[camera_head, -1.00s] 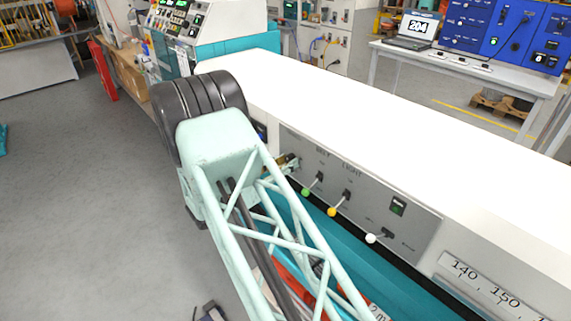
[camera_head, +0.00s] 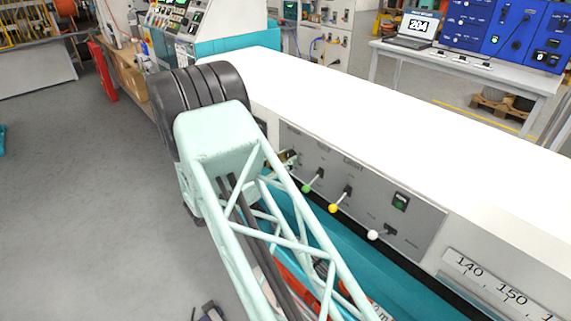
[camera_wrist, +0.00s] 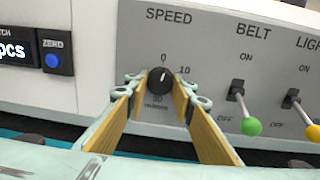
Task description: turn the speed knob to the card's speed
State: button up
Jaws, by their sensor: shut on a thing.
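The black speed knob (camera_wrist: 160,82) sits under the SPEED label on the grey control panel (camera_wrist: 222,60) in the wrist view. A white mark on it points up, slightly right of straight up, near the 0. The scale shows 0 at the top, 10 at the right and 30 at the bottom; the left side is covered. My gripper (camera_wrist: 161,88) has a yellow-padded finger on each side of the knob and is shut on it. In the head view my gripper (camera_head: 289,161) is at the panel's left end, mostly behind my arm, which hides the knob. I cannot make out a speed card.
Right of the knob are the BELT lever with a green ball (camera_wrist: 251,126) and the LIGHT lever with a yellow ball (camera_wrist: 313,133). A white-ball lever (camera_head: 373,235) is further right. A blue button (camera_wrist: 52,60) is on the left. The white belt top (camera_head: 400,135) is clear.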

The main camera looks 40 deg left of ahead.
jog(key=shift+f+m+b, duration=0.15)
jog(key=shift+m+b, duration=4.45)
jog(key=shift+b, duration=0.1)
jog(key=o, duration=0.9)
jog(key=shift+s, duration=0.1)
jog(key=shift+s+a+f, duration=0.1)
jog(key=shift+s+a, duration=0.25)
jog(key=shift+s, duration=1.6)
jog(key=shift+s+a+r, duration=0.1)
jog(key=shift+s+a, duration=0.2)
jog(key=shift+s, duration=1.65)
jog(key=shift+s+a+f, duration=0.1)
jog(key=shift+s+a, duration=0.25)
jog(key=shift+s, duration=1.6)
